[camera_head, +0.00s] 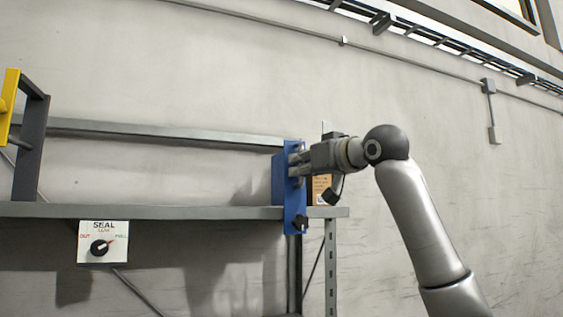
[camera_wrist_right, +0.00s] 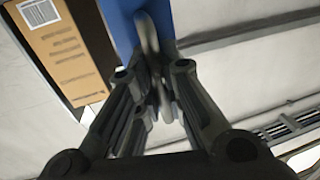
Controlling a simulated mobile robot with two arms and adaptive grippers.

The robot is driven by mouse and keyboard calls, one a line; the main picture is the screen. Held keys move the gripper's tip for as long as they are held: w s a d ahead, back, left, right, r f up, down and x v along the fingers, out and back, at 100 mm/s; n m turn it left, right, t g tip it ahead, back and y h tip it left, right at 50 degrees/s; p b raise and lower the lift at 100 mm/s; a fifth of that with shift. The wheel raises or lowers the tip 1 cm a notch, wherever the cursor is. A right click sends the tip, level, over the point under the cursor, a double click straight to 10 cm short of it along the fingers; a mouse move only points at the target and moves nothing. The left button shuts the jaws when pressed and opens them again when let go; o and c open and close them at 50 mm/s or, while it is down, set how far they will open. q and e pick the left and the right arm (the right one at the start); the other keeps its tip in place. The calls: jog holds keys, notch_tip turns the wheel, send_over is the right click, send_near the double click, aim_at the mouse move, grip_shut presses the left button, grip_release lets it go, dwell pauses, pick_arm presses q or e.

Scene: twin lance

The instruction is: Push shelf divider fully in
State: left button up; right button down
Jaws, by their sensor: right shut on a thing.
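The blue shelf divider (camera_head: 293,212) stands upright at the right part of the shelf, its lower end reaching below the shelf's front edge. My right gripper (camera_head: 296,159) comes from the right and is shut on the divider's upper part. In the right wrist view the blue divider (camera_wrist_right: 122,28) runs up from the fingers, and the gripper (camera_wrist_right: 155,100) is closed around a grey part at it. How deep the divider sits cannot be told. My left gripper is not in view.
A grey shelf (camera_head: 180,211) runs across the left. A cardboard box (camera_head: 322,187) stands behind the gripper and also shows in the wrist view (camera_wrist_right: 65,50). A dial panel (camera_head: 103,242) hangs below the shelf. A yellow-and-dark frame (camera_head: 30,145) stands at far left.

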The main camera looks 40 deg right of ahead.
jog(key=shift+s+d+r, duration=0.1)
jog(key=shift+s+d, duration=0.15)
jog(key=shift+d, duration=0.5)
jog(key=c, duration=1.8)
grip_release()
jog(key=shift+o, duration=1.3)
jog(key=shift+s+d, duration=0.1)
jog(key=shift+d, duration=0.05)
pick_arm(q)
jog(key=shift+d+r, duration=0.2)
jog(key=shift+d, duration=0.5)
pick_arm(e)
jog(key=shift+d, duration=0.15)
